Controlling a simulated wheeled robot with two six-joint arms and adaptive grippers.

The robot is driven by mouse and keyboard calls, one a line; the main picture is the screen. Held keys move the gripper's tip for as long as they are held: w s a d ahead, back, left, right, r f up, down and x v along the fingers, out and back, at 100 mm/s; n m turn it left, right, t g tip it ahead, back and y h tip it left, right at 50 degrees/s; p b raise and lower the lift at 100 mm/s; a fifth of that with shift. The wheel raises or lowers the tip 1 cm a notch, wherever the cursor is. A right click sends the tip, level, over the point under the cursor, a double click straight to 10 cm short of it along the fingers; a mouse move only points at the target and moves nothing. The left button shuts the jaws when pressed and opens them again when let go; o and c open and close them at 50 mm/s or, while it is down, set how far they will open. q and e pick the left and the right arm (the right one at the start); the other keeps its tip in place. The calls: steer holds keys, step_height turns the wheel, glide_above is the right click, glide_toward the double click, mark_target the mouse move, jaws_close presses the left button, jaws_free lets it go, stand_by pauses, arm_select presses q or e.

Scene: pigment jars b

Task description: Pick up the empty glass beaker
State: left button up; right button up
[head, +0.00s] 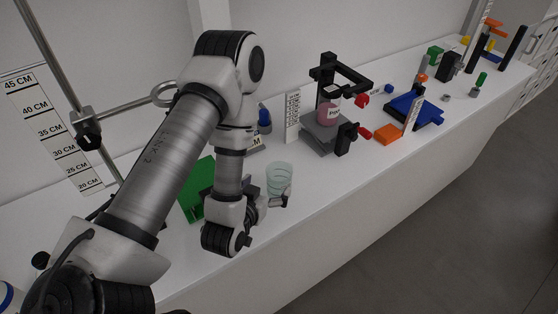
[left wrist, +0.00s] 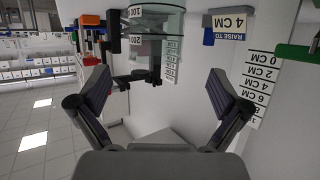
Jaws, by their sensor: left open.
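The empty glass beaker (head: 279,178) stands upright on the white bench in the head view, clear with a pale greenish tint. In the left wrist view the beaker (left wrist: 172,22) is at the top middle, cut by the frame edge, with marks reading 100 and 200. My left gripper (head: 278,199) is at the near side of the beaker, low over the bench, and partly overlaps its lower part. In the left wrist view the fingers of my left gripper (left wrist: 160,82) are spread wide with nothing between their tips; the beaker lies beyond them. My right gripper is out of view.
A green board (head: 196,187) lies left of the beaker, partly behind my arm. A pink jar (head: 329,108) stands on a grey platform with a black frame, farther right. An orange block (head: 387,134) and a blue piece (head: 412,107) lie beyond. The bench's front edge is close.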

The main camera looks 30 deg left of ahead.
mark_target(273, 180)
arm_select(q)
steer(key=b+x, duration=0.3)
steer(key=b, duration=0.4)
steer(key=shift+w+f, duration=0.1)
steer(key=shift+w, duration=0.2)
steer(key=w+p, duration=0.2)
steer(key=shift+w+a, duration=0.1)
steer(key=shift+w, duration=0.45)
steer(key=shift+w+f, duration=0.1)
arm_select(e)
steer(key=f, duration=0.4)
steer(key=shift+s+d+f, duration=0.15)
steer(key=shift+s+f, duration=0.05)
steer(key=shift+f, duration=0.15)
arm_select(q)
steer(key=shift+a, duration=0.1)
steer(key=c, duration=1.2)
